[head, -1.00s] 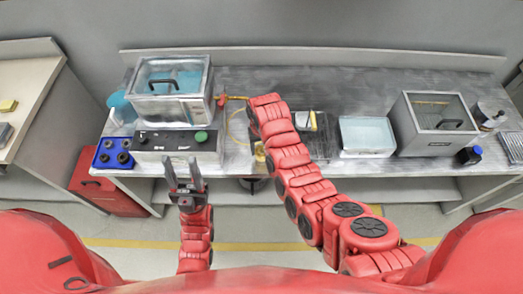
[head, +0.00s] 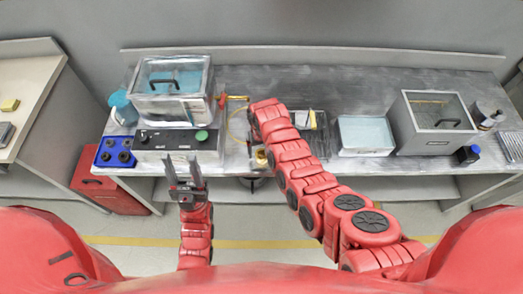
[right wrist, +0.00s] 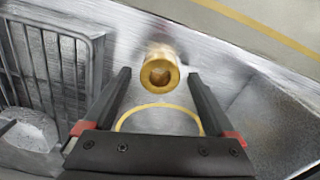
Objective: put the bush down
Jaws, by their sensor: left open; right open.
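The brass bush (right wrist: 163,70) is on the grey bench top in the right wrist view, its round bore facing the camera. It also shows in the head view (head: 261,158), near the bench's front edge beside my right arm. My right gripper (right wrist: 159,76) is open, with one finger on each side of the bush and a gap to both. I cannot tell how far above the bench the fingertips are. In the head view my right gripper is hidden by its arm. My left gripper (head: 185,170) is open and empty in front of the bench.
A yellow ring outline (right wrist: 122,120) lies on the bench by the bush. A metal rack (right wrist: 60,65) is at the left in the wrist view. A blue tray (head: 118,143), a control box (head: 165,141), a glass-lidded tank (head: 200,105) and a water basin (head: 366,150) stand on the bench.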

